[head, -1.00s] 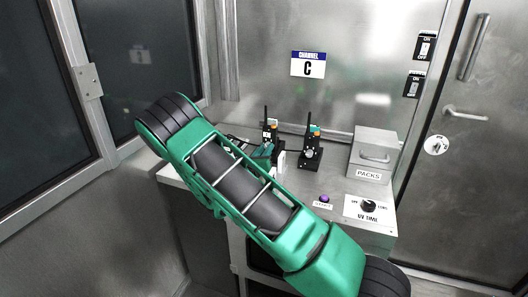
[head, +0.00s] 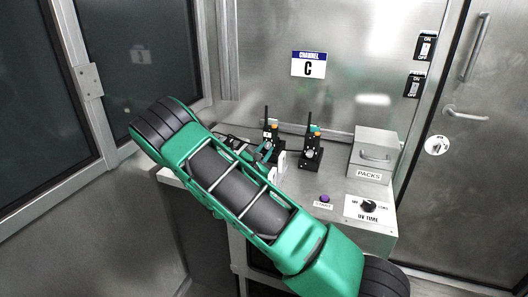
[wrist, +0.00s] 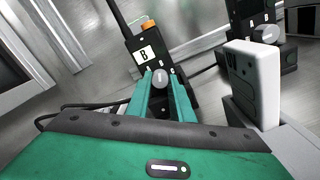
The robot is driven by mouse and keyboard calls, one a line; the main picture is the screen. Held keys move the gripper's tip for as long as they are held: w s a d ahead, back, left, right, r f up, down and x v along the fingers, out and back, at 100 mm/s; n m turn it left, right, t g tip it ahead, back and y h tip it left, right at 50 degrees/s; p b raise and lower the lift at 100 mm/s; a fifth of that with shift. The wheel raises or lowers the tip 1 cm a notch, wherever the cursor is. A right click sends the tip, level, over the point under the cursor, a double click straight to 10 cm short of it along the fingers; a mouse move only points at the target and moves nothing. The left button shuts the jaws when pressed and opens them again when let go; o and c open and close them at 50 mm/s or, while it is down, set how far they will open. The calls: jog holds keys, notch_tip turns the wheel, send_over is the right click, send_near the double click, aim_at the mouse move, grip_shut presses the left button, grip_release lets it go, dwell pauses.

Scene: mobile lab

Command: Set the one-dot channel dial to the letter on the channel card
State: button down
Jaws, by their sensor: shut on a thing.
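Two black radios stand in black bases on the counter, the left radio (head: 271,128) and the right radio (head: 313,146). In the wrist view the left radio (wrist: 136,46) has an orange-topped knob and a white label reading B. My gripper (wrist: 163,84) has its green fingers closed about the round grey dial (wrist: 160,76) below that label. The right radio's grey dial (wrist: 267,33) also shows. I cannot make out dots by either dial. In the head view my arm hides part of the counter.
A metal PACKS box (head: 375,154) stands at the counter's right. In front are a purple button (head: 325,199) and a UV TIME dial (head: 368,206). ON/OFF switches (head: 426,46) are on the right wall. The right radio stands close beside my gripper.

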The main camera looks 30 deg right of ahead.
jog(key=shift+f+m, duration=0.1)
jog(key=shift+m, duration=1.5)
jog(key=c, duration=1.6)
grip_release()
jog(key=shift+o, duration=0.2)
jog(key=shift+s+f, duration=0.1)
